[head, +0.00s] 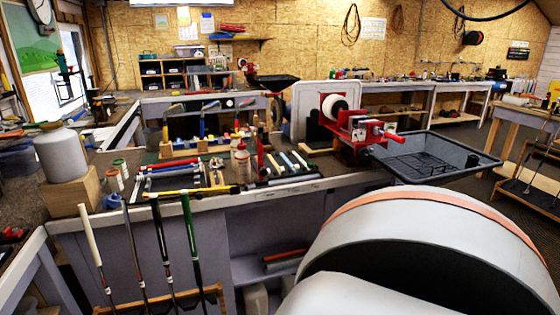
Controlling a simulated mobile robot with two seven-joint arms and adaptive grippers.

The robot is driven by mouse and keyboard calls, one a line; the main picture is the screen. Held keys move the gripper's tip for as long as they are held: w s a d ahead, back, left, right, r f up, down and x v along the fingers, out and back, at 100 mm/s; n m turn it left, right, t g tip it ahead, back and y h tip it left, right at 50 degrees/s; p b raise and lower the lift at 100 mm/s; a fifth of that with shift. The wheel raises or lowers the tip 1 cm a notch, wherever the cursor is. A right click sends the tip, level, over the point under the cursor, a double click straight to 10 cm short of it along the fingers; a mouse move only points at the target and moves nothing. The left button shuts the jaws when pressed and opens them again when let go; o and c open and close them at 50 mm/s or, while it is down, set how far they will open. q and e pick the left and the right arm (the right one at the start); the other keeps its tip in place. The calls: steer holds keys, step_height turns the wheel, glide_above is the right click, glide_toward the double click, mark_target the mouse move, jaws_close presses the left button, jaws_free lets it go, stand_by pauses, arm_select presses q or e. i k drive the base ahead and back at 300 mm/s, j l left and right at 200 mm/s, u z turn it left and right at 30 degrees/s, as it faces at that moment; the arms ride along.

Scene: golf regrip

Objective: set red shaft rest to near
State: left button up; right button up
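A red clamp-like fixture (352,132) stands on the workbench in the head view, right of the middle, beside a white roll (335,106). A red handle (391,137) sticks out from its right side. I cannot tell for sure whether this is the red shaft rest, or how it is set. A slim red upright piece (261,158) also stands on the bench, further left. Neither of my grippers is in view. A large white rounded part of my own arm fills the lower right and hides part of the bench front.
A black tray (470,153) juts out right of the red fixture. A white jug (61,153) stands on a wooden block (72,193) at the left. Several golf clubs lean in front of the bench. Tools and bottles crowd the bench top (297,187); its front strip is mostly clear.

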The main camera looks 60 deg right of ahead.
mark_target(261, 136)
steer(key=z, duration=1.85)
